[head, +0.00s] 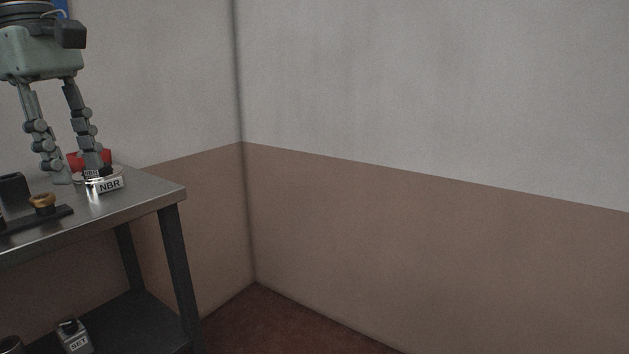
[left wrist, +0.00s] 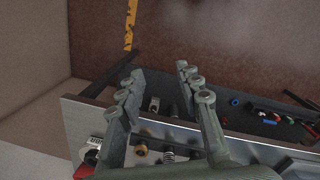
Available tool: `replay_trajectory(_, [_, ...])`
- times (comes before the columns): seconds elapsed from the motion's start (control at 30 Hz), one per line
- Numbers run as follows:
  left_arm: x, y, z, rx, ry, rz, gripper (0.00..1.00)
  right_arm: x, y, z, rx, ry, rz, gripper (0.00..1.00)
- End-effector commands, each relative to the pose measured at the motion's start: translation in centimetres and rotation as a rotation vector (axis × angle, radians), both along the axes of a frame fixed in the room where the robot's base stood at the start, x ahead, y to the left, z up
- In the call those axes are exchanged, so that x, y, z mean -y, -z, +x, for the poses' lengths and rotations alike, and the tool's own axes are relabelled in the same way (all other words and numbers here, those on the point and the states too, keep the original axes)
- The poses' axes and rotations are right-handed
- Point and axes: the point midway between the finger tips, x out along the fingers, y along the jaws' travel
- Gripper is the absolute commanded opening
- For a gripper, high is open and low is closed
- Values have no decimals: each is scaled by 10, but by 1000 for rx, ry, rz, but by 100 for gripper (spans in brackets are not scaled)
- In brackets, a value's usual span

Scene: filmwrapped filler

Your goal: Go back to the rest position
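My left gripper (head: 80,175) hangs fingers-down over the corner of the metal table in the head view, its fingers spread apart with nothing seen between them. Its two fingers also show apart in the left wrist view (left wrist: 158,72). A small item with a white "NBR" label (head: 109,185) sits on the table near the right fingertip. Whether that finger touches anything there I cannot tell. My right gripper is in neither view.
The table (head: 150,188) holds a red object (head: 75,160), a brass-coloured part (head: 42,201) and a black block (head: 12,187). A grey item labelled "SET" (head: 73,337) is on the lower shelf. Walls meet in a corner; the floor right of the table is clear.

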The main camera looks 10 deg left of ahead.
Motion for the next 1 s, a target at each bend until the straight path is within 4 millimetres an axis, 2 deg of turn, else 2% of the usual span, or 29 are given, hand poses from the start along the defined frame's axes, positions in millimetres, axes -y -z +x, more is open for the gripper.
replay_trajectory(0.03, [0, 16, 8, 21, -39, -83, 35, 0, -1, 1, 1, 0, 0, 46])
replay_trajectory(0.1, [3, 31, 19, 57, -99, -189, 35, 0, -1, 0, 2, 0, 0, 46])
replay_trajectory(0.37, [15, 84, 70, 170, -439, -680, 35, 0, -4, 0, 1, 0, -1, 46])
replay_trajectory(0.47, [10, 106, 95, 198, -674, -950, 35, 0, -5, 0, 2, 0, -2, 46])
replay_trajectory(0.57, [-8, 134, 119, 200, -988, -1259, 35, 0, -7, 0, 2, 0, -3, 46])
replay_trajectory(0.67, [-39, 175, 134, 169, -1345, -1547, 35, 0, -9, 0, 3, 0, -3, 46])
replay_trajectory(0.73, [-63, 214, 135, 128, -1619, -1727, 35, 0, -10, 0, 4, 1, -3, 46])
replay_trajectory(0.77, [-73, 234, 133, 108, -1741, -1797, 35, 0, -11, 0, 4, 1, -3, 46])
replay_trajectory(0.8, [-84, 262, 128, 77, -1906, -1883, 35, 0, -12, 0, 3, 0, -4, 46])
replay_trajectory(0.87, [-97, 304, 116, 29, -2137, -1979, 35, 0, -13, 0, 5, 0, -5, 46])
replay_trajectory(0.9, [-102, 331, 106, -5, -2287, -2031, 35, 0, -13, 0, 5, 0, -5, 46])
replay_trajectory(0.93, [-103, 353, 97, 30, 2367, 2034, 35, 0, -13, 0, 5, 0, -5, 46])
replay_trajectory(1.0, [-102, 401, 74, 75, 2267, 1798, 35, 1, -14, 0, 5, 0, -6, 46])
